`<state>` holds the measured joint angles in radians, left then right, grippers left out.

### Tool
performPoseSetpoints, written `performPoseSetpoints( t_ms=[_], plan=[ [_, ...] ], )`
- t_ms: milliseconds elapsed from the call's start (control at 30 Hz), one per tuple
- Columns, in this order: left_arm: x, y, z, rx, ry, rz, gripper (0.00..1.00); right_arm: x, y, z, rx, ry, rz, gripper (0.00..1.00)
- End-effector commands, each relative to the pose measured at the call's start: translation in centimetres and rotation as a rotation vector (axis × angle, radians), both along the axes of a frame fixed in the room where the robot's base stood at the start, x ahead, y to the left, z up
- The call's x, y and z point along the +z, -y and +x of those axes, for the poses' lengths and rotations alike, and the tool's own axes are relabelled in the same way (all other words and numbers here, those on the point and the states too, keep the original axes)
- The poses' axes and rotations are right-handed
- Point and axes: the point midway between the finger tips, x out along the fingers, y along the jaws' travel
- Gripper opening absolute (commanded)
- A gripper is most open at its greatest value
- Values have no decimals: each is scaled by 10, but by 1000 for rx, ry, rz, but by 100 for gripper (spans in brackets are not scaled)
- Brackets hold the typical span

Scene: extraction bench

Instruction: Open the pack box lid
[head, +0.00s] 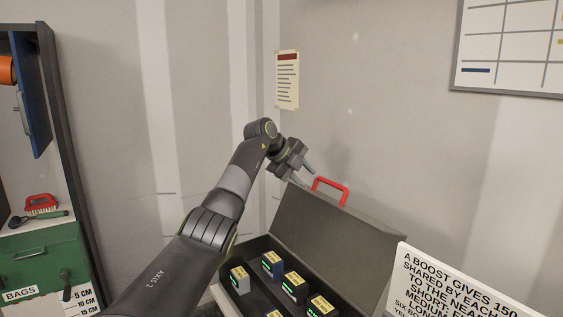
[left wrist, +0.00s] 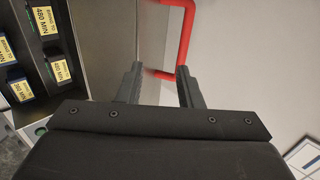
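The pack box is a dark case, and its lid (head: 335,238) stands raised and tilted back, with the inside facing me in the head view. A red handle (head: 346,196) is on the lid's upper edge. My left gripper (head: 309,175) is just left of the handle, above the lid's top left corner. In the left wrist view my left gripper (left wrist: 160,70) has its fingers apart with nothing clamped between them. The red handle (left wrist: 185,40) shows just beyond the fingertips; I cannot tell whether they touch it. My right gripper is not in view.
Several labelled packs (head: 294,287) sit in the box. A white printed sign (head: 450,285) stands at its right. A shelf unit with a green drawer box (head: 40,262) and a red brush (head: 40,204) is at the left. The wall is close behind the lid.

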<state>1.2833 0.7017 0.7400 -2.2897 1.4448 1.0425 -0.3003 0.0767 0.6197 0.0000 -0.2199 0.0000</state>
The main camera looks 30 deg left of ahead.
Motion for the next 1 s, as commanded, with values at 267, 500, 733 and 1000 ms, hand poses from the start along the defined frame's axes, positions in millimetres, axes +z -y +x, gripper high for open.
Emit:
performPoseSetpoints(
  t_ms=[267,500,733,1000],
  plan=[
    [46,-20,-45,1,6,2,33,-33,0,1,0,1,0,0],
    [70,-28,-67,1,2,0,33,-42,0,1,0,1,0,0],
    [76,-30,-72,0,1,0,33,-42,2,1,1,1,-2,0],
    [75,-29,-71,-1,2,0,17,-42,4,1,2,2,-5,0]
  ],
)
